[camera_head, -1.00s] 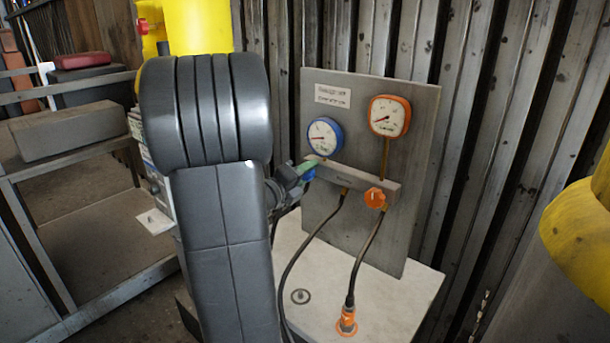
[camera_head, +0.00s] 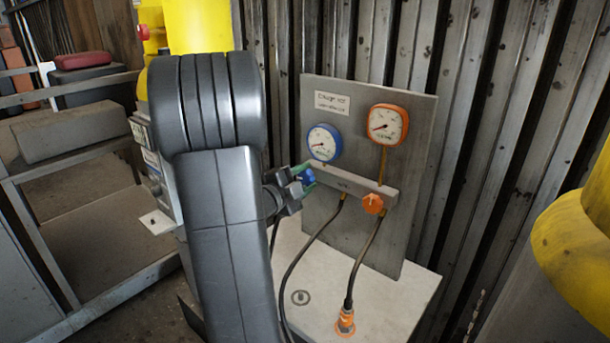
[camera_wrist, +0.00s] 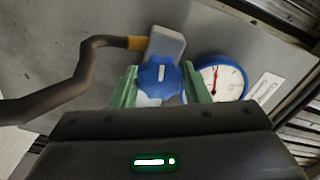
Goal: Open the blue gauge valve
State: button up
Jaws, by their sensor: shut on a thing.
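The blue valve knob (camera_wrist: 160,77) sits between the green fingers of my gripper (camera_wrist: 160,88) in the wrist view, with a white mark on its face. My gripper (camera_head: 299,180) is shut on the knob, and a small part of the knob (camera_head: 308,177) shows in the head view. The blue-rimmed gauge (camera_head: 324,143) is mounted on the grey panel above the manifold bar. It also shows to the right of the knob in the wrist view (camera_wrist: 219,80), with a red needle.
An orange gauge (camera_head: 388,124) and an orange knob (camera_head: 373,204) are to the right on the same panel (camera_head: 415,170). Dark hoses hang below the manifold bar (camera_head: 345,182). A yellow rounded object (camera_head: 570,240) stands at the right edge. A metal rack is at left.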

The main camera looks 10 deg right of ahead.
jog(key=shift+n, duration=0.6)
jog(key=o, duration=1)
jog(key=shift+c, duration=0.2)
jog(key=shift+a, duration=0.1)
jog(key=b+v, duration=0.1)
jog(key=v, duration=1.2)
jog(key=shift+s+a, duration=0.2)
jog(key=shift+s, duration=0.05)
jog(key=p+x, duration=0.1)
jog(key=x, duration=1.3)
jog(key=shift+a, duration=0.1)
